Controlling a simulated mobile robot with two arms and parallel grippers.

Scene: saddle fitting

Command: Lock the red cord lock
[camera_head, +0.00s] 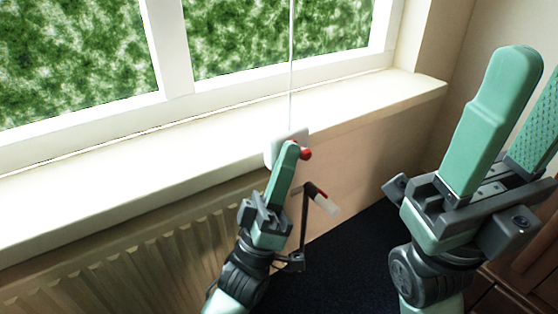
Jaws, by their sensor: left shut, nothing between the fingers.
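The red cord lock (305,154) shows as a small red piece at the right edge of a white plate (280,150), by the front edge of the window sill. A thin white cord (291,70) runs straight up from the plate, in front of the window. My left gripper (290,148) is shut and empty, with its fingertips right by the red piece and covering part of the plate. I cannot tell if they touch the lock. My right gripper (535,75) is large at the right, open and empty, apart from the lock; its farther finger is cut off by the picture edge.
The white window sill (120,180) runs across behind the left gripper, with a ribbed radiator (120,270) below it. A dark floor (355,265) lies between my arms. Wooden furniture (500,300) stands at the lower right.

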